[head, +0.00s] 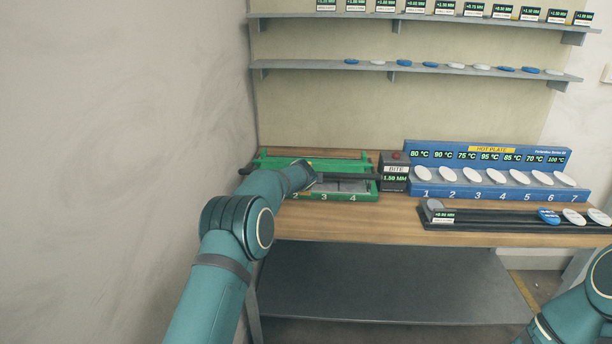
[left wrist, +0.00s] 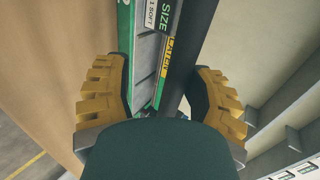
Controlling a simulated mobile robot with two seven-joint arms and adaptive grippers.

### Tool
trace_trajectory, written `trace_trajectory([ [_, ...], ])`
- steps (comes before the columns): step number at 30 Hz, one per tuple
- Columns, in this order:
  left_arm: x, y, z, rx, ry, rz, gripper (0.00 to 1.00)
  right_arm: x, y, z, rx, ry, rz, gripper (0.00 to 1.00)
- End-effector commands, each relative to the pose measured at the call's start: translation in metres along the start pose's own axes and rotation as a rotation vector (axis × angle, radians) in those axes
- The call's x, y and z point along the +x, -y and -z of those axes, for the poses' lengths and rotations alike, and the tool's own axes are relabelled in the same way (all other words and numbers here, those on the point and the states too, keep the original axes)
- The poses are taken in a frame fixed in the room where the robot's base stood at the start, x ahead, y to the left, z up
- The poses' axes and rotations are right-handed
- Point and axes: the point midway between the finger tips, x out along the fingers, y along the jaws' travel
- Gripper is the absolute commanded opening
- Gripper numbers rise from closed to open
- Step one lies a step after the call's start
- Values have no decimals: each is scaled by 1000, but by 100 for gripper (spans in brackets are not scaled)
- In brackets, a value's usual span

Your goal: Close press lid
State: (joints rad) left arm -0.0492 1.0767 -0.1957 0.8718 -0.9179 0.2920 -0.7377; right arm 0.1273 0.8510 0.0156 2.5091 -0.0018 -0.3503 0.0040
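The green press (head: 368,194) stands at the left end of the wooden bench, with numbered slots along its front. A dark bar (head: 350,177) runs across it, partly hidden behind my left arm; how far the lid is tilted is hard to tell. In the left wrist view, my left gripper (left wrist: 162,78) has its two yellow-black fingers apart. The dark bar (left wrist: 190,40) passes between them, nearer the right finger; contact is not clear. My left arm hides the fingers in the head view. My right gripper is out of view.
A dark box marked BITE (head: 395,172) stands right of the press. Further right is a blue hot plate (head: 490,152) with several white discs. A black rack (head: 500,217) lies in front. Shelves (head: 420,67) hang on the back wall; a wall is close on the left.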

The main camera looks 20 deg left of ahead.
Motion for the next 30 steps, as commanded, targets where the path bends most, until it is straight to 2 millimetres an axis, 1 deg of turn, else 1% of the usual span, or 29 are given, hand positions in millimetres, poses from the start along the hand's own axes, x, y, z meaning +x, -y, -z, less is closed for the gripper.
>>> trace_trajectory([
  [1, 2, -4, -1, 1, 2, -6, 52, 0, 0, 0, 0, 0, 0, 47],
  [19, -4, 4, 2, 3, -4, 9, 52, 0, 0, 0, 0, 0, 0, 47],
  [23, -14, 6, 4, 7, -4, 10, 52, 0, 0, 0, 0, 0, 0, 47],
  [26, -25, 6, 4, 6, -5, 10, 52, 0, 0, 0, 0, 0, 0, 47],
  [30, -45, 5, 4, 7, -5, 9, 52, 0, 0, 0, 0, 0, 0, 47],
])
